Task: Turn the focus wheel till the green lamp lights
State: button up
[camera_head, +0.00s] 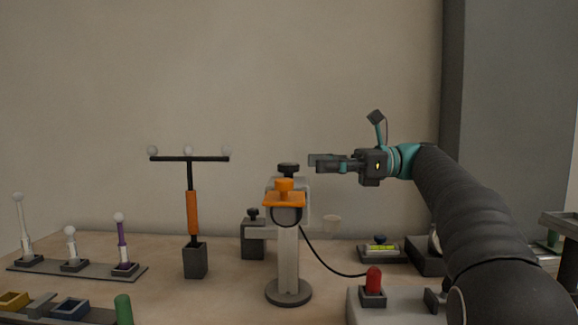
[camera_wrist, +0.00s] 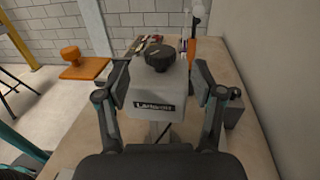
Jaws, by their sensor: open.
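A grey instrument head (camera_head: 300,187) stands on a post with a round base. A black ribbed knob (camera_head: 289,168) sits on top of it and also shows in the wrist view (camera_wrist: 160,57). An orange knob (camera_head: 284,185) on an orange plate is at the head's side. No label shows which knob is the focus wheel. My gripper (camera_head: 312,163) is open and level, just right of the black knob. In the wrist view its fingers (camera_wrist: 161,84) appear on either side of the grey head, holding nothing; contact cannot be told. I see no lit green lamp.
A black stand with an orange grip (camera_head: 192,212) is to the left. A rack of white-tipped pegs (camera_head: 75,270) lies further left. A red-capped part (camera_head: 373,281) stands on a grey box in front right. A spirit level (camera_head: 381,250) lies behind it. A black cable runs from the head.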

aim_at(289, 164)
jog(key=a+b, duration=0.2)
jog(key=a, duration=0.1)
jog(key=a+b, duration=0.1)
jog(key=a, duration=0.1)
jog(key=shift+s+a+f, duration=0.2)
jog(key=shift+s+f, duration=0.05)
jog(key=shift+s, duration=0.05)
jog(key=shift+s+a+r, duration=0.1)
jog(key=shift+a+r, duration=0.1)
jog(key=shift+a, duration=0.45)
jog(key=shift+c, duration=0.3)
jog(key=c, duration=1.1)
